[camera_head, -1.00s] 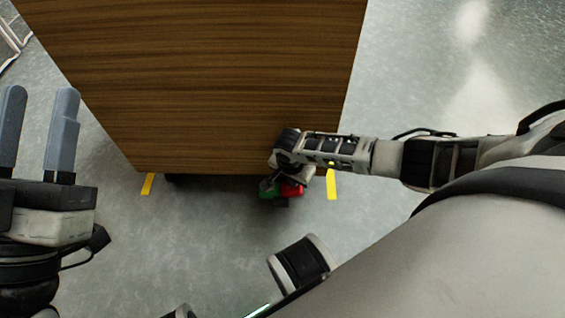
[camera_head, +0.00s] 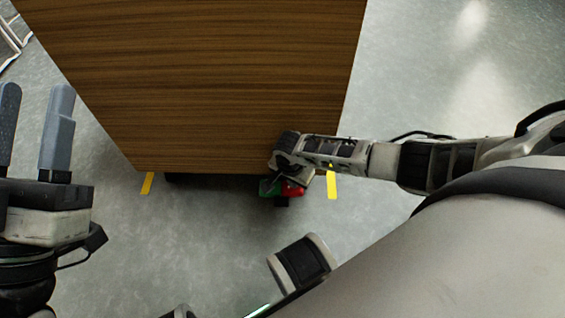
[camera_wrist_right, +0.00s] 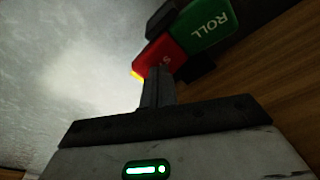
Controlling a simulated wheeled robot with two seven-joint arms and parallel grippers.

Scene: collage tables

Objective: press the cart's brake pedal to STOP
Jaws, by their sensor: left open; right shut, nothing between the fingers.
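The cart (camera_head: 220,80) has a brown wood-grain top. Its brake pedal sits low at the near edge, with a green part (camera_head: 267,187) and a red part (camera_head: 292,190). In the right wrist view the green part (camera_wrist_right: 205,22) reads ROLL. The red part (camera_wrist_right: 166,54) shows an S, the rest of its word hidden by my fingers. My right gripper (camera_wrist_right: 155,74) is shut and empty, its tips at the red part; I cannot tell how firmly they touch. In the head view my wrist hides part of the pedal. My left gripper (camera_head: 34,95) is open and empty, left of the cart.
Yellow floor marks lie at the cart's near left corner (camera_head: 147,183) and near right corner (camera_head: 332,185). A dark caster shows under the near left edge. The grey floor (camera_head: 190,245) in front of the cart is clear.

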